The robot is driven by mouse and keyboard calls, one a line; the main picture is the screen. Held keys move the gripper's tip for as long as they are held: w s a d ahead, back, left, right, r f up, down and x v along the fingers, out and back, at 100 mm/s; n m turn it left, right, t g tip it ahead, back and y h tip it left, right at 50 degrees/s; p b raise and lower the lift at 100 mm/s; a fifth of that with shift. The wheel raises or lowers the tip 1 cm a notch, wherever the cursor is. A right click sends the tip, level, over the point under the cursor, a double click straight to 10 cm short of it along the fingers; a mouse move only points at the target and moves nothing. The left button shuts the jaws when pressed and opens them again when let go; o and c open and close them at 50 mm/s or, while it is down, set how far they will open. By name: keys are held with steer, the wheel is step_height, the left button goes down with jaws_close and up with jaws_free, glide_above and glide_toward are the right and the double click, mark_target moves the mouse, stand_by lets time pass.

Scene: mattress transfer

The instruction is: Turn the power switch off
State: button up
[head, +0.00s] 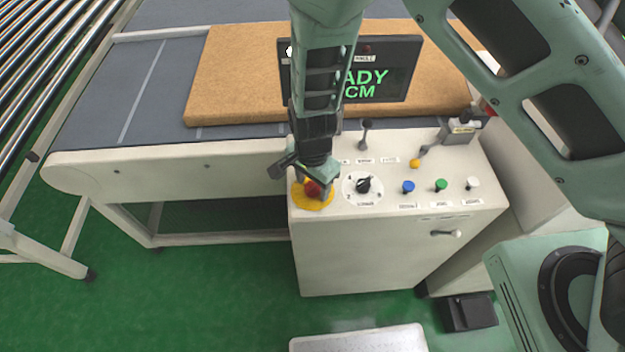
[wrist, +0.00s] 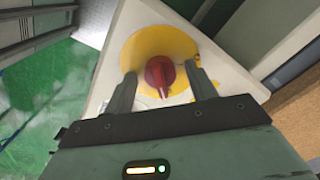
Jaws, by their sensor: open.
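A red knob (head: 313,189) on a round yellow plate (head: 301,203) sits at the left corner of the white control box top. In the wrist view the red knob (wrist: 160,74) has a raised ridge pointing down toward the gripper, and the yellow plate (wrist: 150,45) lies behind it. My gripper (head: 317,186) is over the knob. In the wrist view my gripper (wrist: 162,78) is open, with one finger on each side of the knob and visible gaps between. Whether the fingertips reach down beside the knob is hard to tell.
The control box (head: 370,245) also bears a black selector (head: 364,185), blue (head: 408,187), green (head: 441,185) and white (head: 472,183) buttons, and levers. A screen (head: 385,72) reading "ADY" and "CM" stands behind. A brown mattress (head: 240,75) lies on the conveyor (head: 100,130).

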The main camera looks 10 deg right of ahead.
steer(key=c, duration=1)
steer(key=shift+n, duration=0.4)
steer(key=n+b, duration=0.1)
steer(key=n, duration=0.3)
steer(key=shift+b, duration=0.35)
steer(key=n+b, duration=0.1)
steer(key=n, duration=0.3)
steer(key=shift+w+b, duration=0.1)
steer(key=shift+b, duration=0.2)
steer(key=n+b, duration=0.1)
steer(key=n, duration=0.4)
steer(key=shift+b, duration=0.3)
steer(key=shift+n+b, duration=0.6)
steer(key=shift+n, duration=1.4)
